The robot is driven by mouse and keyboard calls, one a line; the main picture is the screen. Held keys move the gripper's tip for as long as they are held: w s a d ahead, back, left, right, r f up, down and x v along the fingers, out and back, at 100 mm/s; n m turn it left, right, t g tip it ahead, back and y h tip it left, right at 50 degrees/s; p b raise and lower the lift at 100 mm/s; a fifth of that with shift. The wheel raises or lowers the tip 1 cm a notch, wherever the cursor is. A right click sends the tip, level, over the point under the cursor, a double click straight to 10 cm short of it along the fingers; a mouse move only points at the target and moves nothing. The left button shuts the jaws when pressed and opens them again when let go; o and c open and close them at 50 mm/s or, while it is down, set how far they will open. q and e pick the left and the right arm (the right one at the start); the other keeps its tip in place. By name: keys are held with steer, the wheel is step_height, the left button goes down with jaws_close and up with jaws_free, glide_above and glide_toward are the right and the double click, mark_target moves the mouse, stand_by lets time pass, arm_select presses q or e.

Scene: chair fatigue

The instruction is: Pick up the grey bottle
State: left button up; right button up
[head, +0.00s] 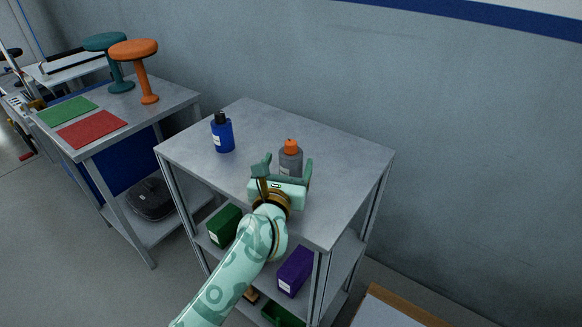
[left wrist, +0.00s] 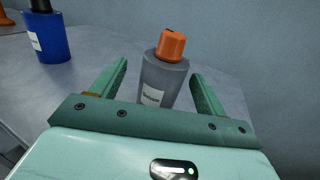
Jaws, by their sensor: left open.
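The grey bottle (head: 291,157) with an orange cap stands upright on the top of the grey metal shelf table. In the left wrist view the grey bottle (left wrist: 163,80) is between and just beyond the two green fingers, with a pale label on its front. My left gripper (head: 284,170) is open in front of the bottle, and its palm hides the bottle's lower part in the head view. The open fingers also show in the left wrist view (left wrist: 160,88), with a gap on either side of the bottle. My right gripper is not in view.
A blue bottle (head: 222,133) with a dark cap stands left of the grey one on the shelf table (head: 255,118). Green (head: 224,225) and purple (head: 295,271) boxes sit on the shelf below. Another table (head: 170,100) with two stools is at left. A wall stands behind.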

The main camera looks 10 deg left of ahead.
arm_select(q)
steer(key=w, duration=0.2)
steer(key=w+b, duration=0.1)
steer(key=w, duration=0.1)
steer(key=shift+w+d+f, duration=0.15)
steer(key=shift+w, duration=0.1)
steer(key=shift+s, duration=0.1)
steer(key=c, duration=1.4)
steer(key=shift+r, duration=0.2)
